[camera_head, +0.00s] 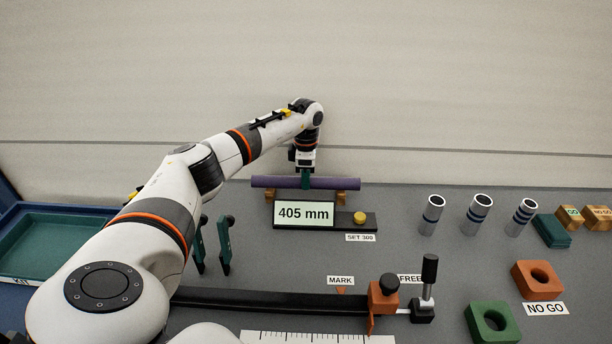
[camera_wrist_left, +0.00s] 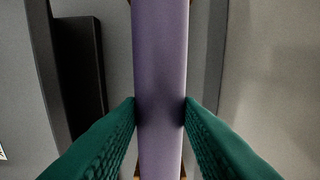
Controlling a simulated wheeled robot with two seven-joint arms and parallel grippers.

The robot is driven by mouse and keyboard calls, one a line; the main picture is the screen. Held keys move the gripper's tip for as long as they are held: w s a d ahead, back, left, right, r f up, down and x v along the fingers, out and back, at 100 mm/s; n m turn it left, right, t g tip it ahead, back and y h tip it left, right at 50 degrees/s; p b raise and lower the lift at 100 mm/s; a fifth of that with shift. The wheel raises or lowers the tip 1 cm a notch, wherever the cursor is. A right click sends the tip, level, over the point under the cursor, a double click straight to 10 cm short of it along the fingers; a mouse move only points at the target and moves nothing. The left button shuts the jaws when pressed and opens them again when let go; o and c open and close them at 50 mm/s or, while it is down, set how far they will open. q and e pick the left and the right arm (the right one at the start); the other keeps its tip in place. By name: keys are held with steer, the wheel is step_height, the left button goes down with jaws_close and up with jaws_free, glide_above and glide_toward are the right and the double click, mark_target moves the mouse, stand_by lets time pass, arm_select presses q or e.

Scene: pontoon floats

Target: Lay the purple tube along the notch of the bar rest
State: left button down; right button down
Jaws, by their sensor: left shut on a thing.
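The purple tube (camera_head: 335,183) lies level, left to right, over the two brown wooden blocks of the bar rest (camera_head: 341,198), behind the display. My left gripper (camera_head: 306,182) reaches down from above and is shut on the tube near its middle. In the left wrist view the tube (camera_wrist_left: 160,60) runs straight between the green fingers (camera_wrist_left: 160,115). Brown edges of the rest show beside the tube at top and bottom. The tube hides the notch, so I cannot tell if it is fully seated. My right gripper is not in view.
A display reading 405 mm (camera_head: 304,213) with a yellow button (camera_head: 360,218) stands before the rest. Several metal cylinders (camera_head: 478,212) stand to the right. Nearer are a black rail (camera_head: 270,300) with an orange stop (camera_head: 382,297), and orange (camera_head: 538,280) and green (camera_head: 492,322) ring blocks.

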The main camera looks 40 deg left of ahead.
arm_select(q)
steer(key=shift+f, duration=0.2)
steer(key=c, duration=0.9)
jaws_free()
steer(key=shift+c, duration=0.2)
steer(key=shift+r, duration=0.1)
steer(key=shift+r, duration=0.4)
step_height(320, 180, up, 11)
steer(key=b, duration=0.2)
steer(key=shift+b, duration=0.35)
steer(key=shift+f, duration=0.1)
